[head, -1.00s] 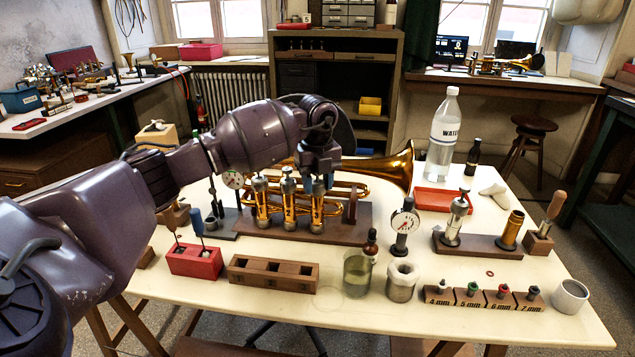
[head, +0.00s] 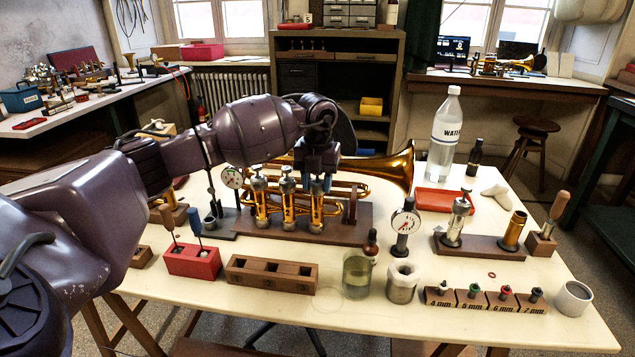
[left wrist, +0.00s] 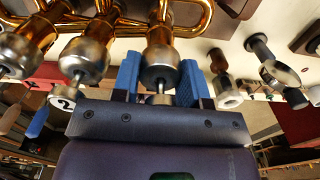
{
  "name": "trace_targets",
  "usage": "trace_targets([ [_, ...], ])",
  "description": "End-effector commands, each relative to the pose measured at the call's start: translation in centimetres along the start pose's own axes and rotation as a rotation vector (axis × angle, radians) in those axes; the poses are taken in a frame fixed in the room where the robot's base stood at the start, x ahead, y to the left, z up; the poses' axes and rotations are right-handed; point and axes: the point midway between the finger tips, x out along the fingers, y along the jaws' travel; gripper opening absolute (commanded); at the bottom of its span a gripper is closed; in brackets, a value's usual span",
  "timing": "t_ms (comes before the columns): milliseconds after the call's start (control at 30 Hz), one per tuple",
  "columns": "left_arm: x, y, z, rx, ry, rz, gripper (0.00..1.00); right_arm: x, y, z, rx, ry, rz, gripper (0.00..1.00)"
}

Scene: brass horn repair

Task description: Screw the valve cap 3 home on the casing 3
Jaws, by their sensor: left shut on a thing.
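The brass trumpet (head: 395,172) lies on a wooden stand on the table, with three upright valve casings in a row. Casing 3 (head: 316,215) is the rightmost, below my left gripper (head: 318,183). In the left wrist view the blue fingers of my left gripper (left wrist: 160,88) stand on both sides of a silver valve cap (left wrist: 160,66), cap 3, and are shut on it. The cap sits on top of the casing; whether its thread is fully seated cannot be told. The other two capped casings (left wrist: 86,58) stand beside it. My right gripper is not in view.
A dial gauge (head: 405,222), a glass jar (head: 356,273) and a wooden block with square holes (head: 272,273) stand in front of the trumpet. A red tool holder (head: 193,262) is at front left. A water bottle (head: 445,140) stands behind right.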

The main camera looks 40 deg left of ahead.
Motion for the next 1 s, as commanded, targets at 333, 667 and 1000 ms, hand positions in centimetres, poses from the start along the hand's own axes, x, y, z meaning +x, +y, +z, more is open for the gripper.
trace_targets([
  [333,0.22,0.02,-0.01,0.325,0.002,0.002,0.12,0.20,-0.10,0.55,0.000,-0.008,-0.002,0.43],
  [667,0.12,0.03,-0.02,0.354,0.002,0.001,0.12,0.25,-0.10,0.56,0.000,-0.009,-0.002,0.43],
  [1000,0.36,0.07,0.03,0.606,0.004,0.003,0.12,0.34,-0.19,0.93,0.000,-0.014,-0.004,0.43],
])
